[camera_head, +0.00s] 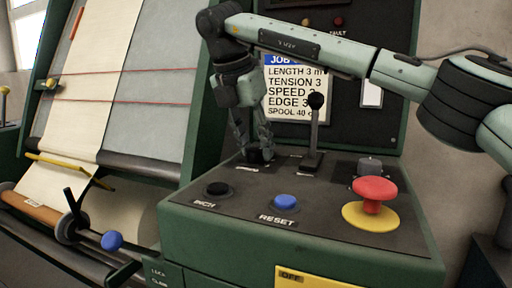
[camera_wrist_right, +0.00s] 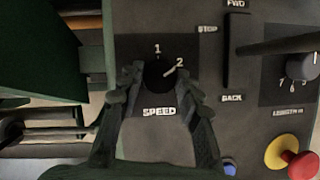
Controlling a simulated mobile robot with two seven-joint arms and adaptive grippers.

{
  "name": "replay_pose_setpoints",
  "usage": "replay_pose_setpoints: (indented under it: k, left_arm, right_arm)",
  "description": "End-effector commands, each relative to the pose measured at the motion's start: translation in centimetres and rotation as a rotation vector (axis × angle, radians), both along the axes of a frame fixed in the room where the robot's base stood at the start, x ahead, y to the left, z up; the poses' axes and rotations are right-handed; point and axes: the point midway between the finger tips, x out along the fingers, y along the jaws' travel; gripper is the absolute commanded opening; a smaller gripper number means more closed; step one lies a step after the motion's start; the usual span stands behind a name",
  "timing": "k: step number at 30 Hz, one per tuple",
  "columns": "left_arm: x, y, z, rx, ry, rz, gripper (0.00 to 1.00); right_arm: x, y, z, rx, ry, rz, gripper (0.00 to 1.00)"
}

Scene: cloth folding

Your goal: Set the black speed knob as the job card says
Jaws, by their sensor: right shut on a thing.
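The black speed knob (camera_wrist_right: 156,79) sits on the console above the SPEED label in the right wrist view. Its white pointer line slants up and right, towards the 2; a 1 is printed above the knob. My right gripper (camera_wrist_right: 161,75) has its two fingers closed on either side of the knob. In the head view my right gripper (camera_head: 254,150) reaches down to the console's back left and mostly hides the knob. The job card (camera_head: 295,90) behind shows a SPEED line whose digit is partly covered by the lever's ball. My left gripper is not in view.
A black lever (camera_head: 315,130) stands just right of my right gripper. A black INCH button (camera_head: 217,189), a blue RESET button (camera_head: 286,202), a grey knob (camera_head: 370,166) and a red mushroom button (camera_head: 374,191) are on the console. A loom-like machine (camera_head: 125,90) stands left.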

Motion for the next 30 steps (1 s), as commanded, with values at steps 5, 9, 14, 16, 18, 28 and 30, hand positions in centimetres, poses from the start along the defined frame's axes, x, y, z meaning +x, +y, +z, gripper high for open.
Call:
replay_pose_setpoints:
  k: [5,9,14,16,18,28,30]
  left_arm:
    - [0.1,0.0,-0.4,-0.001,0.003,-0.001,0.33]
    - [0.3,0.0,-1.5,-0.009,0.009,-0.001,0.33]
    - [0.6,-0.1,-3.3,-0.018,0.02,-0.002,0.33]
    - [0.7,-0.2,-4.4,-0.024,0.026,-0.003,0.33]
    - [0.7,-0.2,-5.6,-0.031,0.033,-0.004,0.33]
    - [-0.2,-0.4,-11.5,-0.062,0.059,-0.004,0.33]
    - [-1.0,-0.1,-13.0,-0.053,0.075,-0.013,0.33]
  right_arm:
    - [0.1,0.1,0.2,0.0,0.0,-0.17,0.05]
    - [0.1,0.2,0.3,-0.001,0.0,-0.303,0.05]
    - [0.2,0.2,0.4,-0.001,0.0,-0.455,0.05]
    - [0.3,0.2,0.5,-0.001,0.0,-0.522,0.05]
    - [0.3,0.3,0.5,0.0,0.0,-0.588,0.05]
    - [0.5,0.3,0.4,0.001,-0.002,-0.87,0.05]
    - [0.5,0.3,0.3,0.001,-0.003,-0.918,0.05]
